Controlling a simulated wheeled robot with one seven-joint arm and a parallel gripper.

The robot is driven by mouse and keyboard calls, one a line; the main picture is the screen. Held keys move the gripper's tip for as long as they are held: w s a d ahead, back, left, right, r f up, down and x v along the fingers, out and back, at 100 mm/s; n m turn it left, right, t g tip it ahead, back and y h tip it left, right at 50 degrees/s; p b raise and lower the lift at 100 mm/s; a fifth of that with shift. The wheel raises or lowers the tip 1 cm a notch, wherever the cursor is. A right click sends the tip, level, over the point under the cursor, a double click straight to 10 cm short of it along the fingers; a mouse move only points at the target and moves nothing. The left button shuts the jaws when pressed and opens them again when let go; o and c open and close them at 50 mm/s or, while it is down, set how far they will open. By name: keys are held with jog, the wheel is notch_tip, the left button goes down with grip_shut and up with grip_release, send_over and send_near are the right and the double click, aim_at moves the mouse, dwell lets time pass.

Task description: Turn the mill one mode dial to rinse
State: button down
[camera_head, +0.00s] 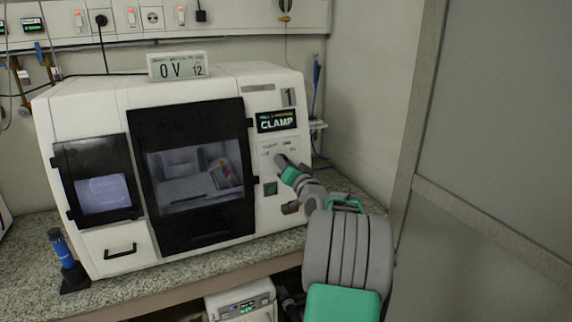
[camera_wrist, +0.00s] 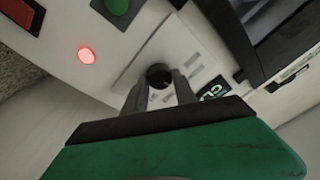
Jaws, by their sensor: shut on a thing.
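The mill (camera_head: 90,120) is a white machine with dark windows on a speckled counter. Its display (camera_head: 276,120) reads "CLAMP". The mode dial (camera_wrist: 158,75) is a small round black knob on a light panel with small printed labels, too small to read. My gripper (camera_wrist: 160,88) is shut on the dial, with one grey finger on each side of it. In the head view my gripper (camera_head: 284,163) reaches the panel below the display and hides the dial. Which mode the dial points to cannot be told.
A green button (camera_wrist: 118,8), a red lit lamp (camera_wrist: 86,56) and a red switch (camera_wrist: 18,12) sit near the dial. A blue tool in a stand (camera_head: 65,250) is at the left. A wall and a grey partition (camera_head: 490,150) bound the right side.

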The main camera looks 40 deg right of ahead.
jog(key=shift+a+m+g+h+p, duration=0.15)
jog(key=shift+m+h+p, duration=0.25)
jog(key=shift+m, duration=1.25)
jog(key=shift+d+m+g+h+p, duration=0.1)
jog(key=shift+m+g+h+p, duration=0.3)
jog(key=shift+m, duration=1.25)
jog(key=c, duration=1)
grip_release()
jog(key=shift+s, duration=0.1)
jog(key=b+v, duration=0.1)
jog(key=v, duration=0.6)
jog(key=shift+s+a, duration=0.2)
jog(key=shift+s, duration=0.05)
